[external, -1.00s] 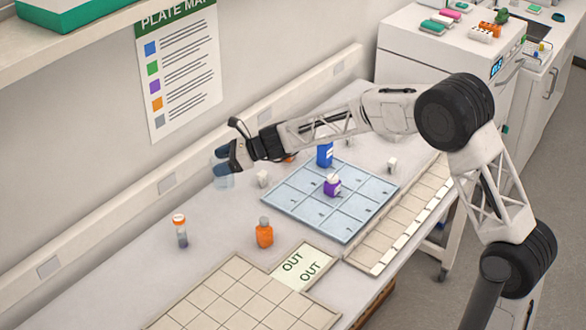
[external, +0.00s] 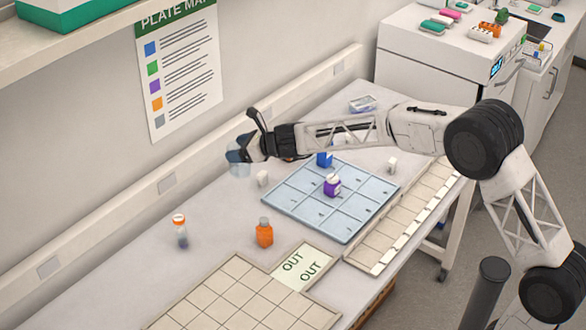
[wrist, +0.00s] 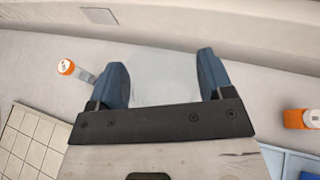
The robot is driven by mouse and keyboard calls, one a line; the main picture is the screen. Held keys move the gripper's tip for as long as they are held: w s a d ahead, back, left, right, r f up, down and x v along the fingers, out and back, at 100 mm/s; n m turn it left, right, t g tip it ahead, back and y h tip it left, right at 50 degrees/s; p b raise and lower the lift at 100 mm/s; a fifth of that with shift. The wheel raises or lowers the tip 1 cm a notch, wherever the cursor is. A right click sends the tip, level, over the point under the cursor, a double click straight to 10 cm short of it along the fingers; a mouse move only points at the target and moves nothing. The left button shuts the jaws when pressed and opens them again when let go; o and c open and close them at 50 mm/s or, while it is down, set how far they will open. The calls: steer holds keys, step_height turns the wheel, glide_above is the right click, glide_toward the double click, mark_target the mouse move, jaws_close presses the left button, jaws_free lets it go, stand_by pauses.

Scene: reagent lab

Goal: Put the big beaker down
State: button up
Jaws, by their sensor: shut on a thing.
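The big beaker (external: 238,169) is clear, faint glass at the far side of the bench, near the wall. My gripper (external: 240,151) has its dark blue fingers on either side of it and is shut on it. In the wrist view the beaker (wrist: 163,88) shows as a pale round outline between the two fingers of my gripper (wrist: 161,70). It looks upright. I cannot tell whether its base touches the bench.
The blue gridded mat (external: 290,205) holds a blue bottle (external: 324,158) and a purple bottle (external: 332,186). An orange bottle (external: 264,233) and an orange-capped vial (external: 180,231) stand nearer.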

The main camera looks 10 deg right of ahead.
steer(key=shift+w+d+f+m+t+h, duration=0.1)
steer(key=shift+d+m+t+h, duration=0.2)
steer(key=shift+d+m+t, duration=0.35)
steer(key=shift+d+f+m+t+h, duration=0.1)
steer(key=shift+d+m+t+h, duration=0.25)
steer(key=shift+d, duration=0.55)
steer(key=s+a+f+n+g, duration=0.2)
steer(key=s+a+n+g, duration=0.2)
steer(key=s+a, duration=0.3)
steer(key=s+a+f+n+g+y, duration=0.1)
steer(key=s+a+g, duration=0.4)
steer(key=s, duration=1.2)
steer(key=s+a+f+n+g, duration=0.4)
steer(key=s+a+n, duration=0.2)
steer(key=s+a, duration=0.3)
steer(key=s, duration=0.4)
steer(key=shift+n+y, duration=0.3)
steer(key=shift+y, duration=0.05)
steer(key=shift+w+a+f, duration=0.1)
steer(key=shift+f, duration=0.05)
steer(key=w+a, duration=0.3)
steer(key=a, duration=0.4)
steer(key=w+a+f, duration=0.1)
steer(key=w+a, duration=0.2)
steer(key=a, duration=0.4)
steer(key=shift+w+a+f, duration=0.2)
steer(key=shift+a+f, duration=0.05)
steer(key=shift+a, duration=0.05)
steer(key=shift+f, duration=1.75)
